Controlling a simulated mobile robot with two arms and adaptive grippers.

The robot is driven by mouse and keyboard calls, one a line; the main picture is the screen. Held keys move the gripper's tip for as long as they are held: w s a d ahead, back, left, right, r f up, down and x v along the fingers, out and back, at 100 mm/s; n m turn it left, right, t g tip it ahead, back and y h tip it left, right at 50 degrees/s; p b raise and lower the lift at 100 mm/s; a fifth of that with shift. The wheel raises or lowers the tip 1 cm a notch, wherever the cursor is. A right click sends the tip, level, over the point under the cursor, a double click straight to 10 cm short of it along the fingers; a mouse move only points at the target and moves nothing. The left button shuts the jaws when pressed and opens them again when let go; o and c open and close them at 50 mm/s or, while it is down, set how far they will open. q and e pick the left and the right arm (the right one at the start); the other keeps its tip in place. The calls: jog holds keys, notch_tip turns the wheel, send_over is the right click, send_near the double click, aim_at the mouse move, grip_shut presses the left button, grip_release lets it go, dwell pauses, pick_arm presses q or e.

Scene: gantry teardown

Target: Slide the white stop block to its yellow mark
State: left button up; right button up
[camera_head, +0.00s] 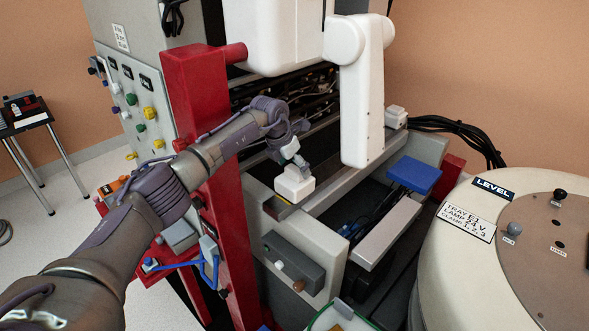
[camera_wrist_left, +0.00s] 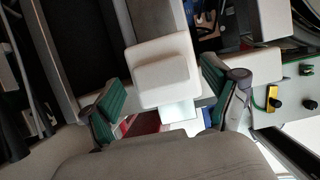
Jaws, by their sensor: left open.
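The white stop block (camera_head: 294,184) sits on the near end of the grey rail, beside the red post. In the left wrist view the white stop block (camera_wrist_left: 163,72) lies between the two green-padded fingers, with a visible gap to the right finger; contact at the left one is unclear. My left gripper (camera_head: 298,163) is open, just above and behind the block. My right gripper is not in view.
A second white block (camera_head: 396,117) sits at the far right rail. A white upright arm (camera_head: 362,90) hangs over the gantry. The red post (camera_head: 210,150) stands close to my left arm. A blue box (camera_head: 414,175) and a round white console (camera_head: 480,255) are at right.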

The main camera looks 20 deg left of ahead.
pick_arm(q)
jog(key=v, duration=1)
jog(key=shift+s+r, duration=0.2)
jog(key=shift+r, duration=0.05)
